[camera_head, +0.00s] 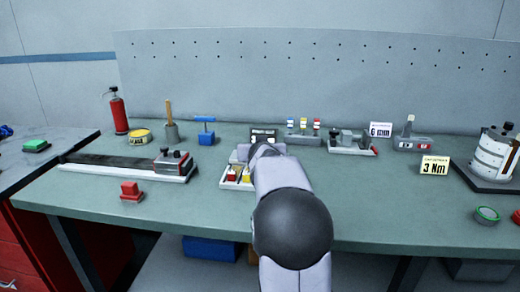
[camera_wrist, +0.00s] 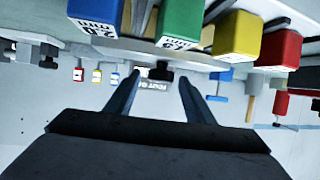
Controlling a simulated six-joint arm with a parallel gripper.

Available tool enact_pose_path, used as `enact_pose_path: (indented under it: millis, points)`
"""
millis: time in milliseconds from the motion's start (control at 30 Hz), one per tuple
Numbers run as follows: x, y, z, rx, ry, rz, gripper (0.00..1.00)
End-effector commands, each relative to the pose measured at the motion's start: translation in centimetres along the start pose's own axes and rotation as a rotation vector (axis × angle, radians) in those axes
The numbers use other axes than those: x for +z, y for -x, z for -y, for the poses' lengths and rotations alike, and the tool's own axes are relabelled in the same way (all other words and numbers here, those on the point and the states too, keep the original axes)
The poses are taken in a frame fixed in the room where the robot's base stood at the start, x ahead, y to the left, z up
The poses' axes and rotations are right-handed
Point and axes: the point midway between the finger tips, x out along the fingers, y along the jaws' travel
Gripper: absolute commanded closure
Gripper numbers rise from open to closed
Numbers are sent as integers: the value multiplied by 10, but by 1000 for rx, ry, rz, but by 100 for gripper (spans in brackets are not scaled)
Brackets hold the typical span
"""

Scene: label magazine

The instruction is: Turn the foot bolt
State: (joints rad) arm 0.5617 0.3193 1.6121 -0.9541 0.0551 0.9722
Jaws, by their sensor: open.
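My gripper (camera_wrist: 159,80) is open, with its two fingers apart and nothing seen held between them. In the wrist view, which looks upside down, a small dark knob-like part (camera_wrist: 160,71) shows between and beyond the fingertips, beside a label (camera_wrist: 154,86) that seems to begin with "FOOT". I cannot tell whether this part is the foot bolt. Near the fingers are blocks with size labels: blue (camera_wrist: 97,15), green (camera_wrist: 181,22), yellow (camera_wrist: 238,36) and red (camera_wrist: 279,50). In the head view my arm hides the gripper and part of the light tray (camera_head: 226,184).
A long rail fixture (camera_head: 110,166) and a red block (camera_head: 131,191) lie to the left. Behind stand a blue T-handle tool (camera_head: 205,130) and a small rack (camera_head: 303,138). A "3 Nm" sign (camera_head: 434,166) stands right. The bench front right of my arm is mostly clear.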

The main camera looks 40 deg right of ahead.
Motion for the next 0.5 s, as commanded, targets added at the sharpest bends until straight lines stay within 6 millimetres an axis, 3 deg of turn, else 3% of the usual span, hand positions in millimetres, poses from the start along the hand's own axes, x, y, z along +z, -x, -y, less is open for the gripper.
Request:
enact_pose_path:
  millis: [167,500]
  points:
    - [-1,11,0,0,1,-2,51]
    - [-1,52,0,0,0,-2,51]
